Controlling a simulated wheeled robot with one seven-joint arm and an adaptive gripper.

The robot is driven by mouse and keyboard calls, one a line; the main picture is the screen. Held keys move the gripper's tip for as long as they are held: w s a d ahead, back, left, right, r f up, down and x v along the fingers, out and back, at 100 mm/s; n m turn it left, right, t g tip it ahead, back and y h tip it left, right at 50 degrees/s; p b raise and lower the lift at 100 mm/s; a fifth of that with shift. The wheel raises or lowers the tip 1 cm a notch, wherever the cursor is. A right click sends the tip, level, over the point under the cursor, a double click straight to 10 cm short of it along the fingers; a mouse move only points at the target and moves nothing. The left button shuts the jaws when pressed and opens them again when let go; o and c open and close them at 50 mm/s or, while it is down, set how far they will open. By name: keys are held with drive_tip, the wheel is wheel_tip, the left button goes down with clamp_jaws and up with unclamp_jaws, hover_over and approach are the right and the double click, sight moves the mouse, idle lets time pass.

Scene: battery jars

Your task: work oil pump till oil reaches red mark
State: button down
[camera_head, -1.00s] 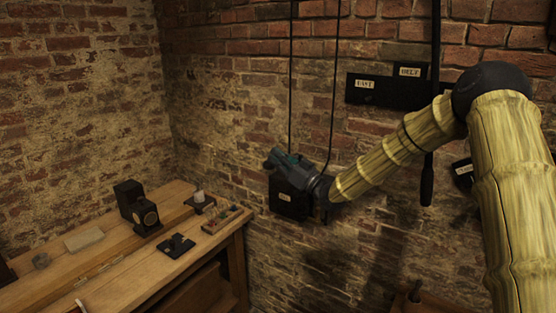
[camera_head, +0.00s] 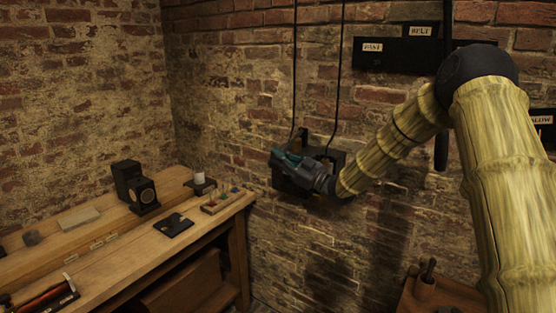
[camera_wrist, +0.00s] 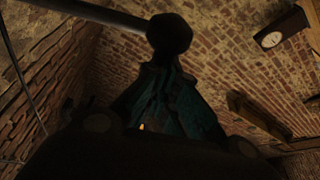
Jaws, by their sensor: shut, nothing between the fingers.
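My gripper (camera_head: 280,158), dark with teal fingers, is shut and empty in front of a black wall box (camera_head: 338,158) with two cables running up from it. In the wrist view my gripper (camera_wrist: 170,70) shows dark teal fingers drawn together. A dark round knob (camera_wrist: 168,34) on the end of a rod (camera_wrist: 95,13) appears at the fingertips; I cannot tell whether they touch. I cannot identify the oil pump for certain, and I see no oil level or red mark.
A wooden bench (camera_head: 110,268) at left carries a black block with a round face (camera_head: 142,190), a black plate (camera_head: 173,225) and small items. Signs reading FAST (camera_head: 372,48) and BELT (camera_head: 420,31) hang on the brick wall. A wooden box with a dark handle (camera_head: 428,270) stands at lower right.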

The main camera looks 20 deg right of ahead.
wheel_tip(320, 180, down, 2)
drive_tip(key=shift+d+f+n+g+b, duration=0.15)
drive_tip(key=shift+n+g+b, duration=0.25)
drive_tip(key=shift+n+b, duration=0.35)
drive_tip(key=shift+f, duration=0.1)
wheel_tip(320, 180, up, 4)
drive_tip(key=a+p, duration=0.1)
drive_tip(key=b+v, duration=0.2)
drive_tip(key=v, duration=0.8)
drive_tip(key=shift+s+y, duration=0.3)
drive_tip(key=shift+s, duration=0.1)
drive_tip(key=shift+a, duration=0.25)
